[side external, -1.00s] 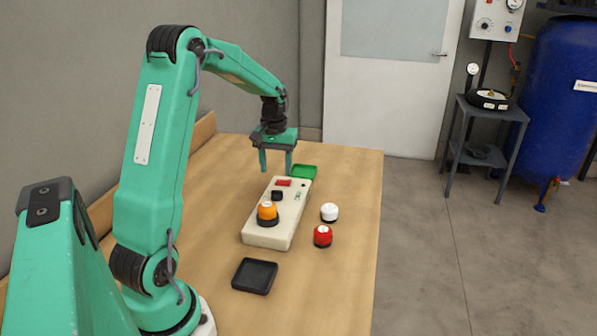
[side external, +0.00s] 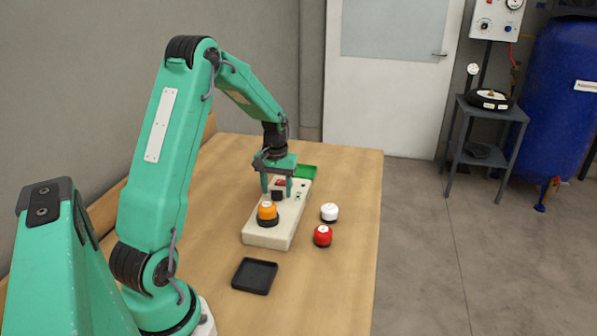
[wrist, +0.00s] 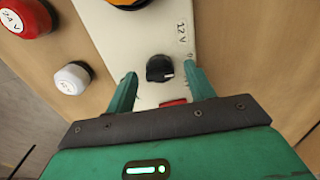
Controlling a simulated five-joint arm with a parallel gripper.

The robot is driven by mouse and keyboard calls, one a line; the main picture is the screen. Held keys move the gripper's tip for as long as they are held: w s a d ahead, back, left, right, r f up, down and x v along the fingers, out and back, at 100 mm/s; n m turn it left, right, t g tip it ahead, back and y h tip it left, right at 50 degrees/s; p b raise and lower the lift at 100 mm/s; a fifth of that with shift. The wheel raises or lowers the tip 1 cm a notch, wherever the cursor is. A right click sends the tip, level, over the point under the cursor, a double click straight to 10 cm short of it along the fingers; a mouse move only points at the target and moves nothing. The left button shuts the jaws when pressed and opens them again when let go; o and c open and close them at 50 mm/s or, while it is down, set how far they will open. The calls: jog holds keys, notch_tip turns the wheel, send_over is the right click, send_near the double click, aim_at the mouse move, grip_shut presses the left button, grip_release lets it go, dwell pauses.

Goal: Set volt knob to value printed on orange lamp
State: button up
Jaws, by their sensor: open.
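In the side view my gripper (side external: 277,194) is low over the box. The orange lamp (side external: 267,211) stands on the near end of the box; its printed value is not legible. It is cut off at the wrist view's top edge (wrist: 125,2).
A red lamp (side external: 322,235) and a white lamp (side external: 329,212) stand on the table right of the box. A black tray (side external: 255,277) lies in front and a green tray (side external: 308,171) behind. A red piece (wrist: 174,102) is on the box beside the knob.

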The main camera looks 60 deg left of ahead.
jog(key=shift+f, duration=0.25)
jog(key=c, duration=1)
jog(key=shift+m, duration=0.5)
jog(key=m, duration=0.3)
jog(key=shift+m, duration=2.5)
